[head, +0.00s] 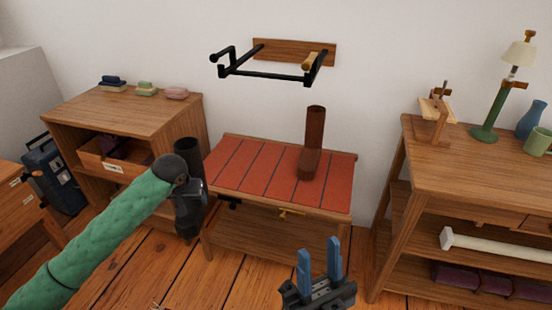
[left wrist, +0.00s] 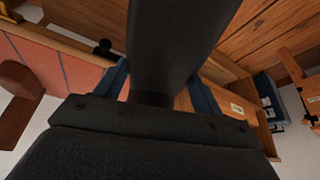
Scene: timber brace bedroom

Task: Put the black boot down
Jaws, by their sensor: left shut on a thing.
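The black boot (head: 187,152) is in my left gripper (head: 197,188), at the left end of the bench in the head view. The gripper hides part of it. In the left wrist view the boot (left wrist: 178,40) rises dark between the two blue fingers, which are shut on it. A brown boot (head: 313,135) stands upright on the red slatted top of a low wooden bench (head: 235,165). My right gripper (head: 319,262) is at the bottom of the head view, in front of the bench, with its blue fingers apart and nothing between them.
A wall rack with black bars (head: 265,74) hangs above the bench. A wooden cabinet (head: 140,110) with an open drawer stands left. A wooden table (head: 475,160) with a lamp (head: 497,95) and a blue vase (head: 531,121) stands right. The bench top left of the brown boot is bare.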

